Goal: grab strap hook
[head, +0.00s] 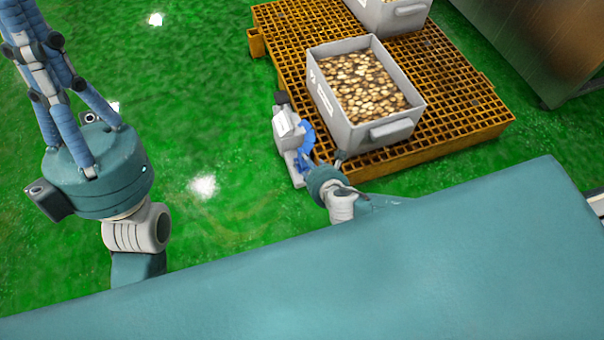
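I cannot pick out a strap hook for certain. A small grey-white device (287,132) with a blue curved part stands on the floor at the left side of the orange pallet (455,118). My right gripper (306,163) is low beside this device, close to its blue part. Its fingers are too small and overlapped to tell whether they touch or hold anything. My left gripper (30,35) is large in the left of the view, pointing up, with long blue fingers close together. Their tips reach the top edge, and nothing is seen between them. It is far from the device.
A grey crate (387,133) full of brown round pieces stands on the pallet. A second grey crate (395,18) is behind it, cut by the top edge. A metal cabinet (545,45) stands at the upper right. The green floor (190,90) between my arms is clear.

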